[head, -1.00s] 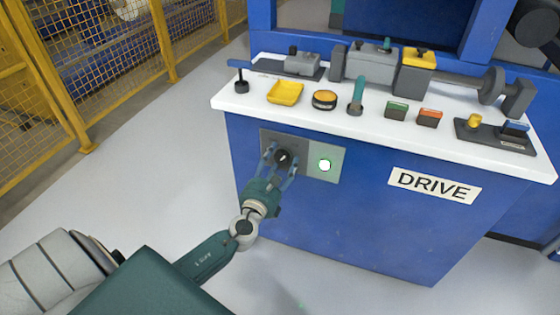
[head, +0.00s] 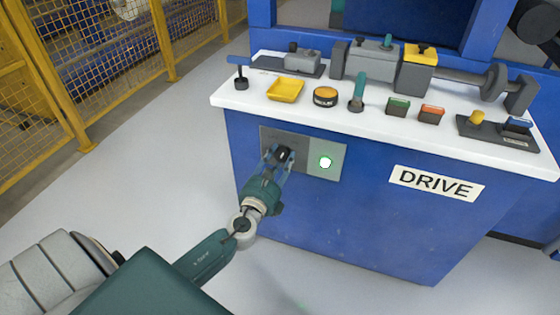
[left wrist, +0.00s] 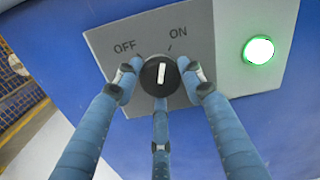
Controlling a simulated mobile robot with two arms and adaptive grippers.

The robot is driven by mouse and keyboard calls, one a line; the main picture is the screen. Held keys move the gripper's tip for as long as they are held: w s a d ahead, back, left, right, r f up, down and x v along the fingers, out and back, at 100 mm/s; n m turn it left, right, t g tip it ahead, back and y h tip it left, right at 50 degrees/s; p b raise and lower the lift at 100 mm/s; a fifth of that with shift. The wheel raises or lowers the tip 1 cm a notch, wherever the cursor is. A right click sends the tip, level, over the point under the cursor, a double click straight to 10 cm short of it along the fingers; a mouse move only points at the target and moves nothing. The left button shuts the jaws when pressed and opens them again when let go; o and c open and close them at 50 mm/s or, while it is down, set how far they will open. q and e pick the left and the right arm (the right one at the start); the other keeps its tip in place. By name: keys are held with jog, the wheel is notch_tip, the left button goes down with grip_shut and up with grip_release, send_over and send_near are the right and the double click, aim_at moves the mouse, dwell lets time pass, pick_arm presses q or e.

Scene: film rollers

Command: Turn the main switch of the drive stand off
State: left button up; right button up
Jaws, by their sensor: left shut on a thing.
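The main switch is a round black knob (left wrist: 152,80) with a white pointer line, on a grey plate (left wrist: 100,38) marked OFF on the left and ON on the right. The pointer stands between the two marks, nearer ON. In the head view the switch plate (head: 268,138) is on the blue front of the drive stand (head: 350,225). My left gripper (head: 281,157) is shut on the knob, its blue fingers around it; they also show in the left wrist view (left wrist: 160,90). My right gripper is not in view.
A green lamp (head: 325,162) glows right of the switch; it also shows in the left wrist view (left wrist: 258,50). A yellow fence (head: 90,60) stands at left.

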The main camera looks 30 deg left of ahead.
pick_arm(q)
jog(key=shift+n+b, duration=0.35)
jog(key=shift+n, duration=0.65)
jog(key=n+b, duration=0.1)
jog(key=n, duration=0.1)
jog(key=shift+n, duration=0.4)
jog(key=n, duration=0.3)
jog(key=shift+a+r+b, duration=0.1)
jog(key=shift+b, duration=0.25)
jog(key=shift+n, duration=1.7)
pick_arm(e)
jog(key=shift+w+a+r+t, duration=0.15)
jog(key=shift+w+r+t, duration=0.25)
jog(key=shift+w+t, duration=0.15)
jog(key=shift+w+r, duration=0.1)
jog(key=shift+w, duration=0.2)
